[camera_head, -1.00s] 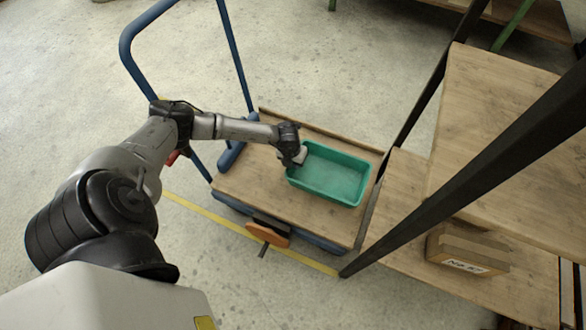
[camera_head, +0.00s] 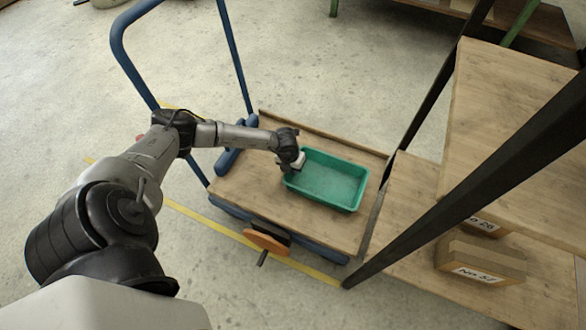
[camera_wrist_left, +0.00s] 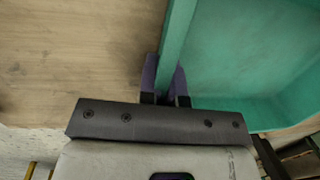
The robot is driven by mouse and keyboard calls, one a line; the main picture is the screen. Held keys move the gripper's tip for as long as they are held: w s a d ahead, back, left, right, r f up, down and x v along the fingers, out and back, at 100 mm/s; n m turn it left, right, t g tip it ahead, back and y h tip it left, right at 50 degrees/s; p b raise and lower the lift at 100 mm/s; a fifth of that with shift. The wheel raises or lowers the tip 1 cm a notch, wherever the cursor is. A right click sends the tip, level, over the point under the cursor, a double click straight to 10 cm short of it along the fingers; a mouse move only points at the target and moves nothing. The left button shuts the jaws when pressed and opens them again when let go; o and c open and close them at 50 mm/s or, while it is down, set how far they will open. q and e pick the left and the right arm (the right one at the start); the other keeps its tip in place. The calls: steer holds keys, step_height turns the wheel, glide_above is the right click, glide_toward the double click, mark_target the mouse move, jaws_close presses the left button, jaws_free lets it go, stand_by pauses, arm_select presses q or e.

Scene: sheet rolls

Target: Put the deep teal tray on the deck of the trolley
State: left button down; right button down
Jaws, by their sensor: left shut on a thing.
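The deep teal tray (camera_head: 330,181) is over the right part of the wooden deck (camera_head: 262,189) of the blue trolley, open side up. I cannot tell whether it rests on the deck or hangs just above it. My left gripper (camera_head: 297,163) is at the tray's left end. In the left wrist view my left gripper (camera_wrist_left: 166,85) has its two fingers on either side of the tray's wall (camera_wrist_left: 176,40), shut on it, with the tray's inside (camera_wrist_left: 235,50) to the right. My right gripper is not in view.
The trolley's blue handle (camera_head: 120,50) rises at the left. A wooden shelf rack (camera_head: 500,110) with a dark post (camera_head: 440,205) stands close on the right, with cardboard boxes (camera_head: 480,262) on its lower board. An orange disc (camera_head: 266,241) sits at the trolley's front edge.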

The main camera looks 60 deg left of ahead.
arm_select(q)
steer(key=c, duration=1.3)
jaws_free()
steer(key=shift+f, duration=0.1)
